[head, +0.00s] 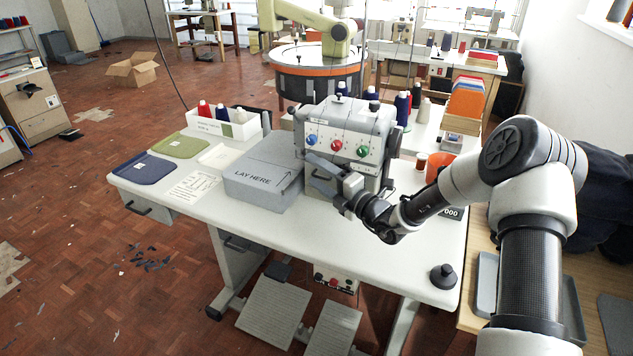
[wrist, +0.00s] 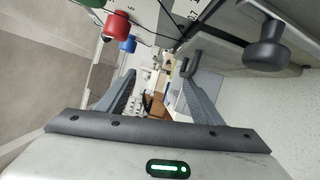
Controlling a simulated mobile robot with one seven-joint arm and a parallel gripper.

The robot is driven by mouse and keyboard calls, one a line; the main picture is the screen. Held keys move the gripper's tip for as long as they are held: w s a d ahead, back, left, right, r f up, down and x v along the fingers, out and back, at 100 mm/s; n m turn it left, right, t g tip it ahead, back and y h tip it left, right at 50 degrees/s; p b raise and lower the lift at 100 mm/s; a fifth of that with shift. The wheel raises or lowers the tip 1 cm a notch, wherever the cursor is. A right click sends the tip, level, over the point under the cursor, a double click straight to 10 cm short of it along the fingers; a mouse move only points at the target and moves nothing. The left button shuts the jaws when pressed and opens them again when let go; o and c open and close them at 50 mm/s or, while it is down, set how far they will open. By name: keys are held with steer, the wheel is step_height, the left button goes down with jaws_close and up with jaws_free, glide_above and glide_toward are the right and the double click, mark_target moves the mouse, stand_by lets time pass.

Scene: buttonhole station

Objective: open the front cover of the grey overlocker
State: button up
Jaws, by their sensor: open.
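The grey overlocker (head: 375,133) stands on the white table, with red, blue and green dials across its upper front. Its front cover (head: 321,193), below the dials, is partly hidden behind my gripper; it looks closed. My gripper (head: 316,173) is in front of the machine at the left part of its face, fingers apart and empty. In the wrist view, my gripper (wrist: 158,95) has its fingers spread. The red dial (wrist: 117,25) and blue dial (wrist: 127,45) show beyond the left finger. A dark rounded knob (wrist: 268,48) sticks out from a grey face at right. I cannot tell any contact.
A grey box marked "LAY HERE" (head: 262,178) stands just left of the machine. A black knob-like object (head: 443,276) sits on the table's front right. The table front (head: 380,245) is mostly clear.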

steer(key=o, duration=1)
steer(key=shift+y, duration=0.3)
steer(key=r, duration=0.4)
steer(key=shift+a+r, duration=0.3)
steer(key=shift+s+d+f, duration=0.1)
steer(key=shift+f, duration=0.45)
steer(key=shift+c, duration=0.4)
steer(key=shift+s+d+p, duration=0.15)
steer(key=shift+d+p, duration=0.1)
steer(key=shift+p, duration=0.15)
steer(key=shift+c, duration=0.5)
steer(key=shift+s+d, duration=0.25)
steer(key=shift+c, duration=1.4)
steer(key=shift+s+d, duration=0.35)
steer(key=shift+s, duration=0.05)
steer(key=c, duration=1)
steer(key=shift+o, duration=0.2)
steer(key=p+v, duration=0.6)
steer(key=v, duration=1.2)
steer(key=shift+s+f, duration=0.2)
steer(key=shift+f, duration=0.25)
